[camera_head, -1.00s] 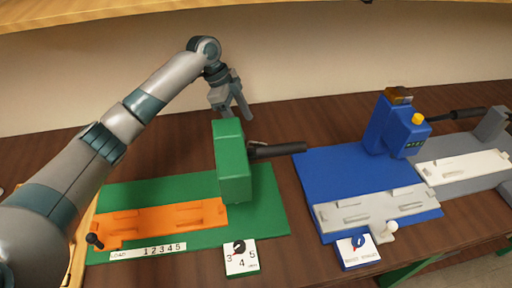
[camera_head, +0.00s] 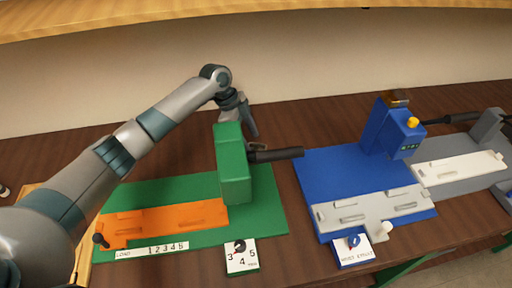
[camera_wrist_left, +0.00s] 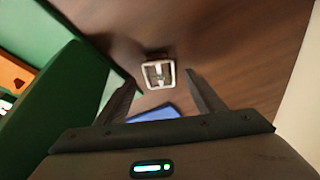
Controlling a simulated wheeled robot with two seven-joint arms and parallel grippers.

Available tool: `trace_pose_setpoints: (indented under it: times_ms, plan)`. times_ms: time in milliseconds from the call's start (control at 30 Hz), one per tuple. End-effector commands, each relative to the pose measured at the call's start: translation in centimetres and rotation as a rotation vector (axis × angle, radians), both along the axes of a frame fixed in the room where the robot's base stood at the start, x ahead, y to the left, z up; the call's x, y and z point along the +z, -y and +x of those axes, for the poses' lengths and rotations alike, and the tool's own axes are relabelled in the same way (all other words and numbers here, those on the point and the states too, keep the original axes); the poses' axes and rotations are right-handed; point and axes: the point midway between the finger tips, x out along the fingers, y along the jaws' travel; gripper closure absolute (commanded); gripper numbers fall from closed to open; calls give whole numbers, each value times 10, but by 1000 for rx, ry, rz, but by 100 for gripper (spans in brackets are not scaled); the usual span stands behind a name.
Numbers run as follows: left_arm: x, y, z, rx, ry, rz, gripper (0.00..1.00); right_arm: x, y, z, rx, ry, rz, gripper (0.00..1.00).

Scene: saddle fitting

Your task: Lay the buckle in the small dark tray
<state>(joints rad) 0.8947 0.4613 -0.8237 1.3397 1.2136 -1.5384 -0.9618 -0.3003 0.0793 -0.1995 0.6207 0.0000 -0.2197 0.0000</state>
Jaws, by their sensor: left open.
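A small silvery rectangular buckle (camera_wrist_left: 147,77) with a middle bar lies on the brown table in the left wrist view. My left gripper (camera_head: 247,123) is behind the green block in the head view, pointing down. In the wrist view its two fingers (camera_wrist_left: 160,88) are apart, with the buckle seen between and just beyond their tips, not clasped. In the head view the buckle is mostly hidden near the green block and its dark handle. I cannot make out a small dark tray in either view. My right gripper does not show.
The green block (camera_head: 235,170) with a dark handle (camera_head: 277,155) stands close to my gripper on a green mat (camera_head: 268,210). An orange fixture (camera_head: 165,220) lies there too. To the right are a blue mat (camera_head: 313,172), a blue machine (camera_head: 385,130) and pale fixtures.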

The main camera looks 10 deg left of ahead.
Motion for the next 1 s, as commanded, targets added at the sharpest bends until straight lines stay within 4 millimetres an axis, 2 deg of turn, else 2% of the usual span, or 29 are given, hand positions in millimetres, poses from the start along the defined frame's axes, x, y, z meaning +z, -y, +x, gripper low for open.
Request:
trace_pose_setpoints:
  times_ms: [33, 233, 700, 767, 900, 967, 1000]
  plan:
    - [-3, 3, -1, 0, -2, 0, 38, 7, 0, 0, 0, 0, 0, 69]
    - [-21, 8, 0, 1, 0, 1, 38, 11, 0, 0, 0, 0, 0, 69]
    - [-22, 8, 0, 0, 1, 1, 38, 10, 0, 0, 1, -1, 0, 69]
    - [-22, 8, 0, 0, 1, 2, 49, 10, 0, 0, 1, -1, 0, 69]
    - [-22, 8, 0, 0, 1, 2, 83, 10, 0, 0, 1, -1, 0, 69]
    - [-22, 9, 0, 0, 1, 1, 83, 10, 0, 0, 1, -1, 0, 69]
    - [-22, 9, 0, 0, 1, 1, 86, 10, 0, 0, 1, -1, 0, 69]
